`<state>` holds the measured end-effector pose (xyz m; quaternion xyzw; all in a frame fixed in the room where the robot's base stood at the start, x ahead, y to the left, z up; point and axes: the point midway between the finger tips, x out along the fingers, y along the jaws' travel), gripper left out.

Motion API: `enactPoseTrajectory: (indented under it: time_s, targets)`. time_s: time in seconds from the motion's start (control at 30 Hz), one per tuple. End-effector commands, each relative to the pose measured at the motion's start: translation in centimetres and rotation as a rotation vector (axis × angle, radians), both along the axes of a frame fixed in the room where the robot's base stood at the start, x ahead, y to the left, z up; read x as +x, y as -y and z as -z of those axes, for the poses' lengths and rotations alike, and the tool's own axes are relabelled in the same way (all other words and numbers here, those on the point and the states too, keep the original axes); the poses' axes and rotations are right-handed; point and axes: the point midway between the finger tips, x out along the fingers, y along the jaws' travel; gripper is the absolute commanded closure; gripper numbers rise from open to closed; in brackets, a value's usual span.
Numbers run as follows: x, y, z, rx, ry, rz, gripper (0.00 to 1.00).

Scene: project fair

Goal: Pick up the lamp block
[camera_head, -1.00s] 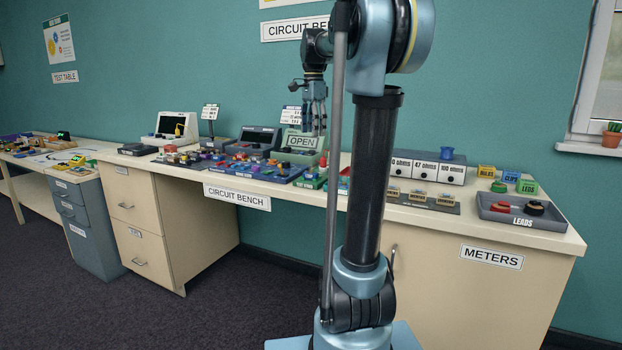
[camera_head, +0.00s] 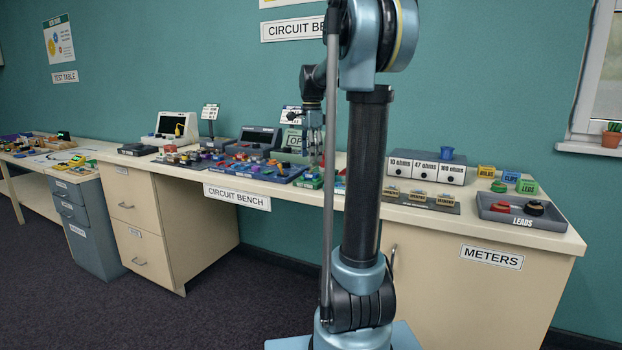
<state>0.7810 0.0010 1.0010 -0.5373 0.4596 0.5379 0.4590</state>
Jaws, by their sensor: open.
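I cannot tell which of the small blocks is the lamp block. My arm column hides part of the bench just right of the gripper.
Right of my column stand a resistor box (camera_head: 428,166), several small tan blocks (camera_head: 418,196) and a grey leads tray (camera_head: 523,222). Left of the board, several small coloured blocks (camera_head: 185,157) crowd the bench (camera_head: 228,190). A white-framed screen (camera_head: 176,128) stands behind them.

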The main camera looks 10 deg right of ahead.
Motion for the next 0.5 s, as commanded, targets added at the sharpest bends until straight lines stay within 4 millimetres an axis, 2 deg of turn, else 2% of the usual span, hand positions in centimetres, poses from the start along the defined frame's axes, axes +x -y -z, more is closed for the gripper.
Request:
enactPoseTrajectory:
  time_s: [0.27,0.5]
  targets:
    - [-0.1,-0.1,1.8,0.000,0.000,-0.001,0.41]
    - [-0.2,-0.3,4.9,0.000,0.000,-0.001,0.41]
